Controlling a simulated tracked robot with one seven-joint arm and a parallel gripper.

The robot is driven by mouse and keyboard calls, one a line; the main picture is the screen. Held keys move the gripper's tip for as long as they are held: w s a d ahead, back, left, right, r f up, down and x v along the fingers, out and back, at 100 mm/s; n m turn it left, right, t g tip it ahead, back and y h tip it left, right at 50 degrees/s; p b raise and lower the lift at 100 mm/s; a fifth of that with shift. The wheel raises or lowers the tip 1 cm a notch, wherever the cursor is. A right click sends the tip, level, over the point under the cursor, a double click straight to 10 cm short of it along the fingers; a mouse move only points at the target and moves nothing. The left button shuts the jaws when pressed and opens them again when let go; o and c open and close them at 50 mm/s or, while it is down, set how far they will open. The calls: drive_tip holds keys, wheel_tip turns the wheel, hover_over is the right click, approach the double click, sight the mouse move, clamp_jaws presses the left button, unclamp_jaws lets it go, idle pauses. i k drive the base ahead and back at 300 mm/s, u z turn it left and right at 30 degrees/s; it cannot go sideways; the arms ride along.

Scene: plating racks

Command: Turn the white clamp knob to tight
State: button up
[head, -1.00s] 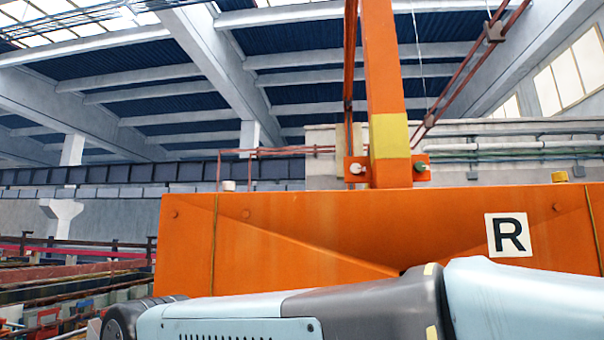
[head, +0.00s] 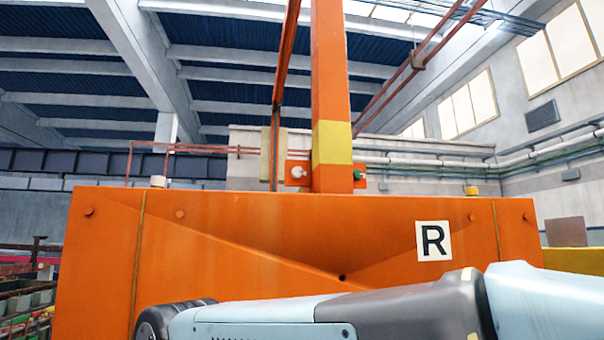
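A small white knob (head: 297,173) sits on an orange bracket at the left of the upright orange post (head: 330,110). A green knob (head: 359,175) sits on the bracket at the post's right. A white cap-like piece (head: 158,181) stands on the top left edge of the large orange box (head: 250,235); I cannot tell whether it turns. A yellow one (head: 471,190) stands at the top right. My arm crosses the bottom of the picture in front of the box, below the knobs. My gripper is not in view.
The orange box fills the middle and bears an R plate (head: 433,241). Slanting reddish bars (head: 420,60) rise behind the post. Racks and tanks (head: 28,300) show at the lower left. A yellow surface (head: 575,260) lies beyond the box's right end.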

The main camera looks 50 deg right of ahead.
sight(297, 171)
drive_tip(key=u, duration=0.65)
drive_tip(key=i, duration=0.15)
drive_tip(key=z, duration=2.45)
drive_tip(key=k, duration=0.6)
drive_tip(key=z, duration=0.25)
drive_tip(key=i, duration=0.55)
drive_tip(key=u, duration=0.2)
drive_tip(key=k, duration=0.45)
drive_tip(key=z, duration=0.25)
drive_tip(key=i, duration=0.1)
drive_tip(key=u, duration=0.1)
